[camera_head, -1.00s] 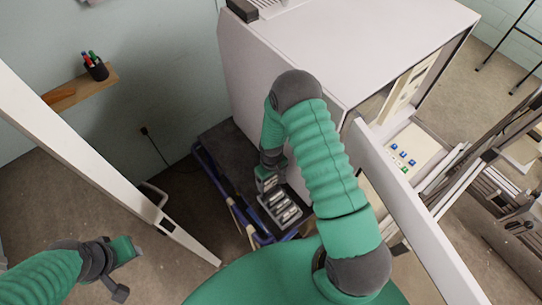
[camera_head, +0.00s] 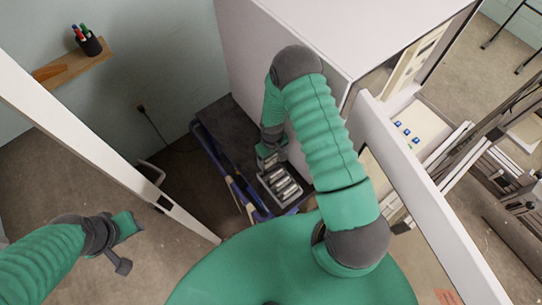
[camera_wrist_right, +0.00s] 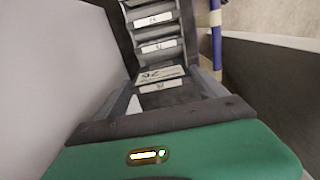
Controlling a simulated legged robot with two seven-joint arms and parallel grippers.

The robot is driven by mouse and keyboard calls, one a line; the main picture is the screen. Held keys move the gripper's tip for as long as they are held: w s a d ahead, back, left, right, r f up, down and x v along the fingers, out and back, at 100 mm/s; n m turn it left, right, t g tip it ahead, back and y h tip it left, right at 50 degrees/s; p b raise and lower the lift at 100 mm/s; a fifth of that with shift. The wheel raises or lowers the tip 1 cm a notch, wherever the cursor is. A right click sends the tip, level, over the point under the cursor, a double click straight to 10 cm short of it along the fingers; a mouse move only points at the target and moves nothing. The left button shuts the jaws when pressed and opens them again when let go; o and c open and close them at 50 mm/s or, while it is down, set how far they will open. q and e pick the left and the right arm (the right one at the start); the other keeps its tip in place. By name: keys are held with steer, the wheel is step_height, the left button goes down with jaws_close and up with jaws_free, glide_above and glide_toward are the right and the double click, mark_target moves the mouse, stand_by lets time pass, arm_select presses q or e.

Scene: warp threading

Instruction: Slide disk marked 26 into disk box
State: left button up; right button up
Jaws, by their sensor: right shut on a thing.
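The disk box (camera_head: 269,192) is a dark tray with several pale-labelled slots, on the cart beside the white cabinet. It also shows in the right wrist view (camera_wrist_right: 131,47), with its row of slots running away from me. My right gripper (camera_head: 268,160) is at the far end of the box in the head view. It is shut on a disk (camera_wrist_right: 160,73) whose pale label seems to read 26 upside down. The disk is at the near end of the row; how deep it sits, I cannot tell. My left gripper (camera_head: 128,243) is open and empty, over the floor.
The white cabinet (camera_head: 245,60) stands close to my right arm. The cart (camera_head: 232,190) has a blue rail. A white post (camera_head: 90,125) crosses the left side. A wall shelf (camera_head: 75,62) holds a pen cup. A control panel with blue buttons (camera_head: 405,132) is at right.

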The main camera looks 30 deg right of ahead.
mark_target(270, 166)
steer(key=shift+s+a+f+b, duration=0.2)
steer(key=shift+f+b, duration=0.15)
steer(key=shift+f, duration=0.15)
steer(key=shift+a+f, duration=0.2)
steer(key=shift+f, duration=0.05)
steer(key=shift+a+f+b, duration=0.25)
steer(key=shift+f+b, duration=0.25)
steer(key=shift+b, duration=0.05)
steer(key=shift+w+d+f+b, duration=0.1)
steer(key=shift+w+f+b, duration=0.05)
steer(key=shift+f+b, duration=0.3)
steer(key=shift+d+f+b, duration=0.35)
steer(key=shift+f+b, duration=0.15)
steer(key=shift+f, duration=0.65)
steer(key=shift+a+f+b, duration=0.15)
steer(key=shift+f+b, duration=0.25)
steer(key=shift+b, duration=0.15)
steer(key=shift+a, duration=0.15)
arm_select(q)
steer(key=f, duration=0.2)
steer(key=a+f, duration=0.1)
steer(key=f, duration=0.2)
steer(key=shift+s+a+f, duration=0.15)
steer(key=shift+s, duration=0.05)
